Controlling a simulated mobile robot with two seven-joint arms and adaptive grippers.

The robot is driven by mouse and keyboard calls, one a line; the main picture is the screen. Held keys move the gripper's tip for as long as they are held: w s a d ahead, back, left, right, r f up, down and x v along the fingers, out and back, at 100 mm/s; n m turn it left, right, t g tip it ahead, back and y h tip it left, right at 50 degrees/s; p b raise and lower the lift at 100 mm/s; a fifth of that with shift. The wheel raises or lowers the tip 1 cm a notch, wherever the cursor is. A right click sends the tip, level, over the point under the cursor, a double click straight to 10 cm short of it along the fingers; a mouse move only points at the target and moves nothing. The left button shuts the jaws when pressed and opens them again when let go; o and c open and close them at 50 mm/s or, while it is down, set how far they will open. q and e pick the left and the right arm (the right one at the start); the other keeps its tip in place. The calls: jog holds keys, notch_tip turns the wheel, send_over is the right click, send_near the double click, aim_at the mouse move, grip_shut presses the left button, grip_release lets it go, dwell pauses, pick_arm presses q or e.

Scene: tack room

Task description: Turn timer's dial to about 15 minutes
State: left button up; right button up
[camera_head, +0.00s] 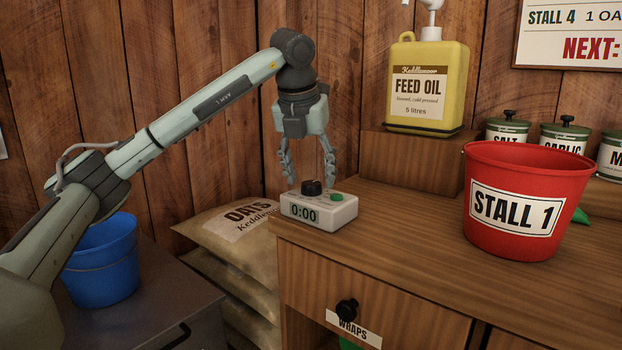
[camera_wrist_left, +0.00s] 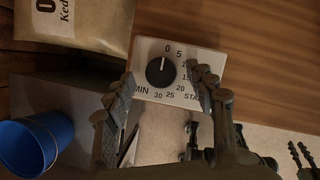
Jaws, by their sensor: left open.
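The timer (camera_head: 320,212) is a small white box at the left end of the wooden counter. Its display reads 0:00, and a black dial (camera_head: 312,187) and a green button (camera_head: 337,197) are on its top. In the left wrist view the dial (camera_wrist_left: 160,71) has a white mark pointing up to 0, with numbers from 0 to 30 around it. My left gripper (camera_head: 310,180) points down over the timer, open, with its fingers apart on both sides of the dial. In the wrist view one finger covers some numbers and the button.
A red STALL 1 bucket (camera_head: 524,230) stands to the right on the counter (camera_head: 400,215). A yellow feed oil jug (camera_head: 427,85) sits on a wooden block behind. Feed sacks (camera_head: 225,235) and a blue bucket (camera_head: 103,262) are to the left. The counter between timer and red bucket is clear.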

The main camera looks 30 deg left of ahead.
pick_arm(q)
jog(key=shift+w+f, duration=0.25)
jog(key=shift+f, duration=0.3)
